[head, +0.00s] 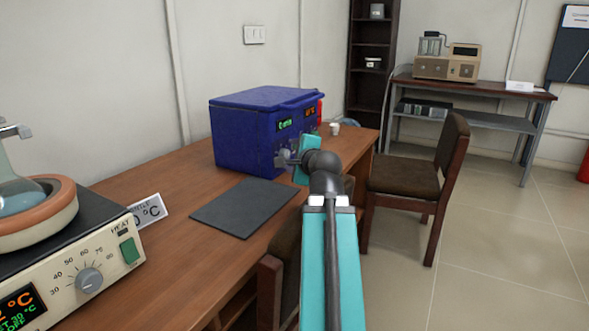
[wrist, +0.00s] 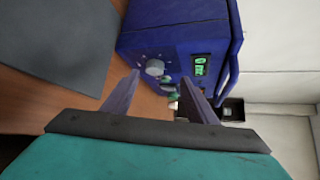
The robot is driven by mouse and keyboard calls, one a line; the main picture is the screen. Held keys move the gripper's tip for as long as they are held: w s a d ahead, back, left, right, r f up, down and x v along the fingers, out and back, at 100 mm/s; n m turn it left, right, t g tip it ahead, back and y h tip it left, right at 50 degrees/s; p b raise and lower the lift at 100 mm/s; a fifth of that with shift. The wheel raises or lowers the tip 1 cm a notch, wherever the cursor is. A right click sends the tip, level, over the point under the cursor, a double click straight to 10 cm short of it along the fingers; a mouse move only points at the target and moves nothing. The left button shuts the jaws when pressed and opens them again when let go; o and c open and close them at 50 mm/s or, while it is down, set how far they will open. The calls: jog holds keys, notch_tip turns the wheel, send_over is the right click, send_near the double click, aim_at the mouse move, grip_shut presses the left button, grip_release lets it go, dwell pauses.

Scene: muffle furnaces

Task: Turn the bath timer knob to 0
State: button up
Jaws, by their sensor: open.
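The blue box-shaped unit (head: 240,143) stands on the wooden desk, with a green display (head: 284,124) on its front. In the wrist view its front panel (wrist: 150,47) appears turned sideways. A round pale grey knob (wrist: 155,67) with marks around it sits on that panel, beside the green display (wrist: 200,65). My gripper (wrist: 161,77) is open, with one finger on each side of the knob in the picture; I cannot tell whether they touch it. In the head view my gripper (head: 284,158) is at the front of the unit and hides the knob. The knob's setting is unreadable.
A dark mat (head: 240,207) lies on the desk (head: 170,232) before the unit. A cream heating device (head: 95,285) with a dial and flask stands at the left. A white cup (head: 335,129) stands behind the unit. A chair (head: 420,175) is at the right.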

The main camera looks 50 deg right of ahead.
jog(key=s+a+b, duration=0.4)
jog(key=b, duration=0.4)
jog(key=shift+s+r, duration=0.25)
jog(key=shift+s, duration=0.15)
jog(key=shift+r, duration=0.15)
dwell(0.5)
